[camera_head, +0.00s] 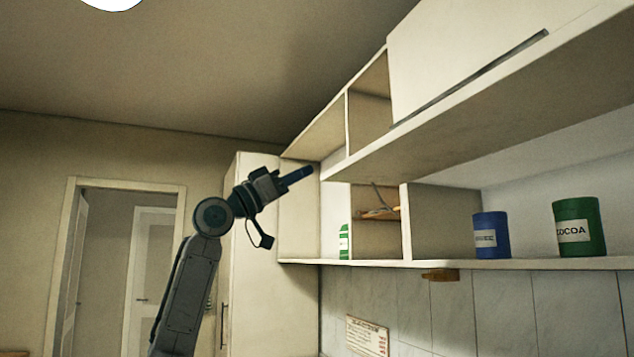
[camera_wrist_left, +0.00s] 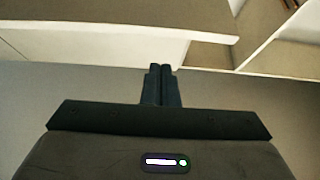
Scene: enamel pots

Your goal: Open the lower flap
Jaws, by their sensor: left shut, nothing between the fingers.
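A pale flap (camera_head: 460,50) with a long dark bar handle (camera_head: 470,83) closes the upper part of the wall cabinet at the top right of the head view. It is shut. No second flap shows, so I cannot tell whether this is the lower one. My left gripper (camera_head: 308,171) is shut and empty, raised left of the flap near the left end of the cabinet's shelf edge. In the left wrist view its fingers (camera_wrist_left: 160,72) are together below a pale cabinet edge. I cannot tell whether they touch it. My right gripper is not in view.
Below, an open shelf (camera_head: 450,264) holds a blue canister (camera_head: 490,236), a green cocoa canister (camera_head: 579,228) and a partly hidden green-and-white container (camera_head: 344,242). A tall cabinet (camera_head: 252,285) stands behind my left arm. A doorway (camera_head: 120,260) is at the far left.

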